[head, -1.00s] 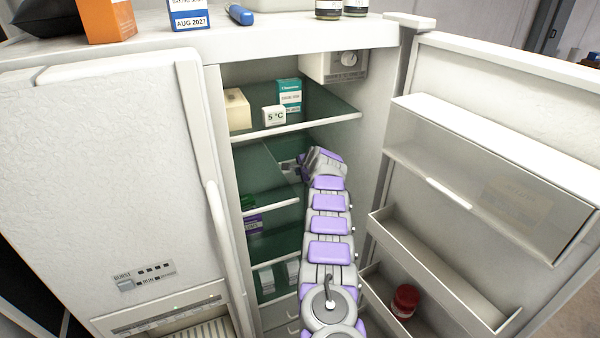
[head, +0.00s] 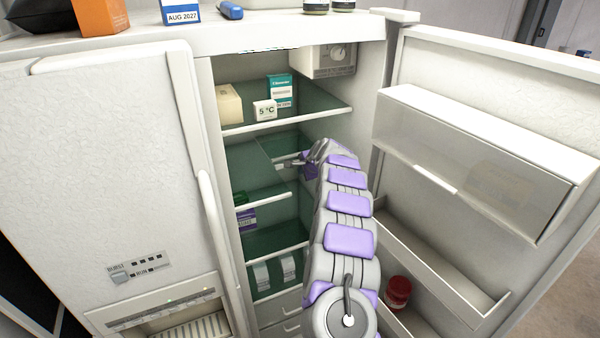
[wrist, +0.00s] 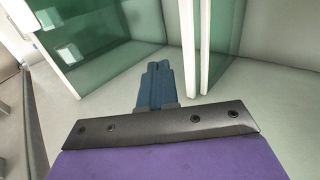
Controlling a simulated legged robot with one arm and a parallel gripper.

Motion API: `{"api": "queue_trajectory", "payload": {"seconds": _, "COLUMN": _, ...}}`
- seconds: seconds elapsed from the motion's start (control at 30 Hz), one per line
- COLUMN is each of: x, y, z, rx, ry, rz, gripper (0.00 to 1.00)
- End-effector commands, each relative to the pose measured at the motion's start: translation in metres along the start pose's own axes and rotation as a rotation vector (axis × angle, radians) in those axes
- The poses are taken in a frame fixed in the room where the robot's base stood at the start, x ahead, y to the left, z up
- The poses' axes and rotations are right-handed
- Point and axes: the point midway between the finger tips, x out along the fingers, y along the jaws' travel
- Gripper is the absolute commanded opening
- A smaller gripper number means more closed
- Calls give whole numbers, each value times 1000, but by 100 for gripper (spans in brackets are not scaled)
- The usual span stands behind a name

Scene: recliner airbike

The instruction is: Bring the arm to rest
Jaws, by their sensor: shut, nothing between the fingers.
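My arm, white with purple pads, reaches into the open right-hand side of the fridge in the head view. My gripper (head: 288,164) is at the middle shelf level, small and partly hidden by the arm's end. In the wrist view my gripper (wrist: 158,66) shows its two dark fingers together, shut and empty, in front of a pale inner wall. Green glass shelves (wrist: 95,30) with white edges stand to its left, and another shelf edge (wrist: 207,45) is close on its right.
The open fridge door (head: 480,110) with bins and a red-lidded jar (head: 398,292) is on the right. Boxes (head: 279,91) and a 5 °C display (head: 264,110) stand on the top shelf. A purple box (head: 246,219) sits lower left. The closed left door (head: 100,160) bounds that side.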

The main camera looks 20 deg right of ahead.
Motion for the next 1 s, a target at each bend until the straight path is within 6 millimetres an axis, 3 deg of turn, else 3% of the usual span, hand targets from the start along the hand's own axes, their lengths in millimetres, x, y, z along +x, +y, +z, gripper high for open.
{"api": "queue_trajectory", "payload": {"seconds": 0.3, "x": -34, "y": -2, "z": 1, "rx": -1, "ry": 1, "rz": -4, "gripper": 0}}
{"api": "queue_trajectory", "payload": {"seconds": 0.73, "x": -44, "y": 0, "z": 5, "rx": -10, "ry": -8, "rz": 2, "gripper": 0}}
{"api": "queue_trajectory", "payload": {"seconds": 0.87, "x": -55, "y": 2, "z": 35, "rx": -64, "ry": -61, "rz": 23, "gripper": 0}}
{"api": "queue_trajectory", "payload": {"seconds": 1.0, "x": -82, "y": 12, "z": 92, "rx": -189, "ry": -157, "rz": 64, "gripper": 0}}
